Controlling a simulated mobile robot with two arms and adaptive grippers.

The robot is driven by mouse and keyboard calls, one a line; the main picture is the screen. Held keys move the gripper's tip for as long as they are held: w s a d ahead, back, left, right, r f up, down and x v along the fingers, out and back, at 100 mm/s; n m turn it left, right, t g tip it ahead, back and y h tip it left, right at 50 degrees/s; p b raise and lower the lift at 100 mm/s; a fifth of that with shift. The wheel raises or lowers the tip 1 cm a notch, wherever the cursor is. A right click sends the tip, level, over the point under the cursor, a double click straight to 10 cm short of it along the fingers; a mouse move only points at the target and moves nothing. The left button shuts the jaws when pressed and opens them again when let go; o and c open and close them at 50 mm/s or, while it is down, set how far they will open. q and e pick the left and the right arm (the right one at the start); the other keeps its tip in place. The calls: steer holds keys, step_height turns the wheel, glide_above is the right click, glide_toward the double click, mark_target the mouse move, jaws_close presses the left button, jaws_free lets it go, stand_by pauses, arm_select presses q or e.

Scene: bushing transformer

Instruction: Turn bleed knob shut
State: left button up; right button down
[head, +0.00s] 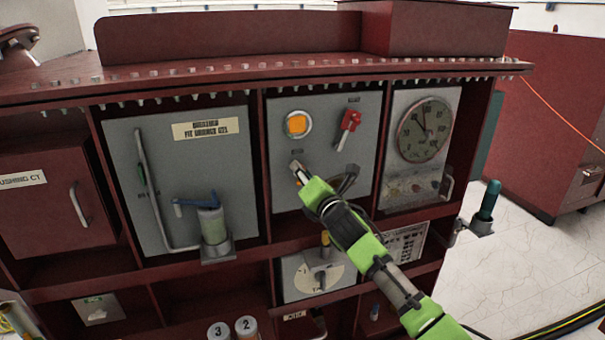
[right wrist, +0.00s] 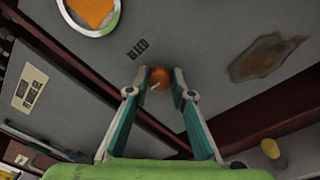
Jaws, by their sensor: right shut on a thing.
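A small round orange-brown knob (right wrist: 160,78) stands on the grey panel (head: 370,105), below an orange light. My right gripper (right wrist: 159,76) has its fingertips on both sides of this knob and is shut on it. In the head view, my right gripper (head: 297,167) reaches up to the middle panel from the lower right. There the fingers cover most or all of the knob. A light mark shows on the knob's face, but I cannot tell how far it is turned. My left gripper is not in view.
The orange light (head: 297,124) in a white ring is just above the knob, and a red switch (head: 348,125) is at upper right. A dial gauge (head: 424,130) is farther right. Red shelf edges frame the panels.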

steer(key=shift+f+m+t+h+b, duration=0.15)
steer(key=shift+m+b, duration=0.7)
steer(key=shift+m, duration=3.7)
steer(key=shift+f+m+t+h+b, duration=0.2)
steer(key=shift+m+b, duration=0.6)
steer(key=shift+m, duration=3.75)
steer(key=shift+r, duration=0.1)
steer(key=c, duration=1.8)
jaws_free()
